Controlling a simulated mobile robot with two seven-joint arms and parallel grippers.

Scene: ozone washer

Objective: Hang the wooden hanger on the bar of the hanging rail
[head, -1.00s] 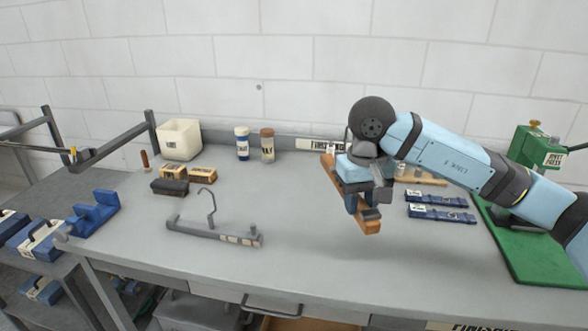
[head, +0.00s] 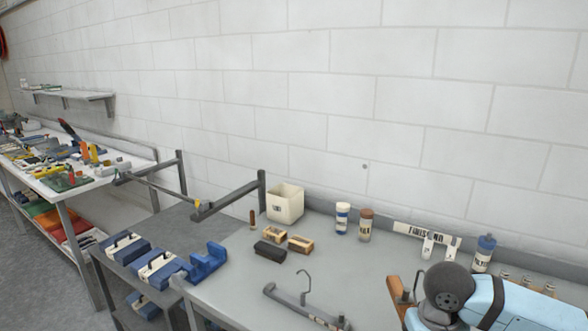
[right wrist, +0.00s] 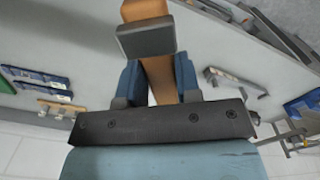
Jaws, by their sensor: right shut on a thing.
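The wooden hanger (head: 398,302) shows only in part at the lower right of the head view, beside my right wrist. In the right wrist view, my right gripper (right wrist: 158,82) is shut on the wooden hanger (right wrist: 158,72), whose bar runs between the two blue fingers. Its hook cannot be made out clearly. The hanging rail (head: 230,200) is left of centre in the head view, with two grey arms from posts and a thin bar (head: 153,188) across their front ends. The hanger is well right of the rail, apart from it. My left gripper is not in view.
A grey hanger (head: 290,299) lies on the grey bench (head: 235,262). A white bin (head: 285,203), two bottles, brushes and small wooden blocks stand near the rail's right arm. Blue cases (head: 160,268) sit below the rail. A cluttered bench (head: 60,185) is far left.

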